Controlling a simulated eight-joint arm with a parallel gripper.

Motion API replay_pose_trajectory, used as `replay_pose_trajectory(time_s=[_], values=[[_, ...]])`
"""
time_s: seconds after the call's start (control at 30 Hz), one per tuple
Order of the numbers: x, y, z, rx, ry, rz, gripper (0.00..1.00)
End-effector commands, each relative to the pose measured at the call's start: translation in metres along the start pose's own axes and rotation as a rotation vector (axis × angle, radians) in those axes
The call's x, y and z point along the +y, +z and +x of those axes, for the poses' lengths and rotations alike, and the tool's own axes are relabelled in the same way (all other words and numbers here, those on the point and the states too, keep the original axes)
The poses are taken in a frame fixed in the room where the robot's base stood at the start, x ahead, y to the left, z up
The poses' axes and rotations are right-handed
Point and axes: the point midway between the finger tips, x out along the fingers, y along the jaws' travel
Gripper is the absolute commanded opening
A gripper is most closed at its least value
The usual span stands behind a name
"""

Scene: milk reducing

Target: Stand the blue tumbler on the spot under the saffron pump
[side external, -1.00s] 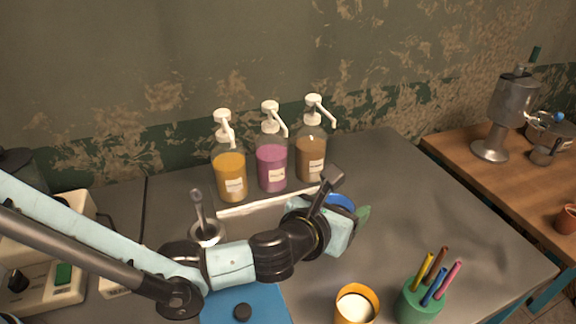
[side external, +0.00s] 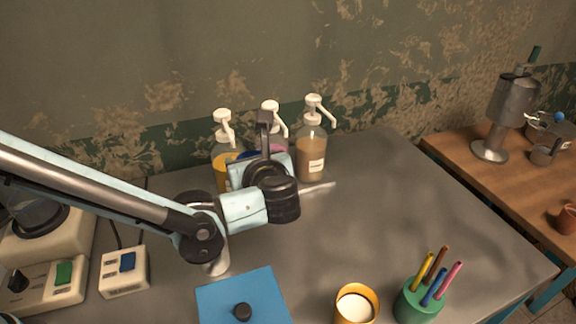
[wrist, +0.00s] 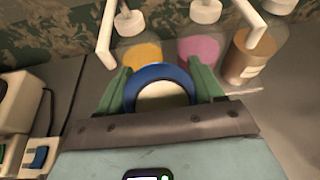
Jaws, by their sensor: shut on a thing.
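My gripper (wrist: 163,90) is shut on the blue tumbler (wrist: 152,73), with a green finger on each side of it. In the wrist view the tumbler's round rim faces me and its inside looks pale. The saffron pump bottle (wrist: 142,52) stands just beyond the tumbler, slightly to the left; its white spout (wrist: 107,35) points toward me. In the side view that bottle (side external: 222,172) is partly hidden by my wrist, and only a sliver of the blue tumbler (side external: 249,155) shows. The spot under the pump is hidden, and I cannot tell whether the tumbler touches anything.
A pink pump bottle (wrist: 200,48) and a brown one (side external: 311,158) stand to the right. A blue mat (side external: 222,295), yellow cup (side external: 356,303) and green pen holder (side external: 418,302) are nearer the front. The grey table is clear at right.

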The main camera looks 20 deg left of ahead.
Motion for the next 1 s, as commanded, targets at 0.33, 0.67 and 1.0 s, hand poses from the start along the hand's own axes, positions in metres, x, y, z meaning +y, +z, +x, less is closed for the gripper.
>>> replay_pose_trajectory(time_s=[0.33, 0.67, 1.0], values=[[0.033, -0.004, 0.015, -0.009, 0.202, -0.081, 0.29], [0.034, -0.037, 0.028, -0.009, 0.200, -0.080, 0.29], [0.036, -0.065, 0.040, -0.009, 0.198, -0.079, 0.28]])
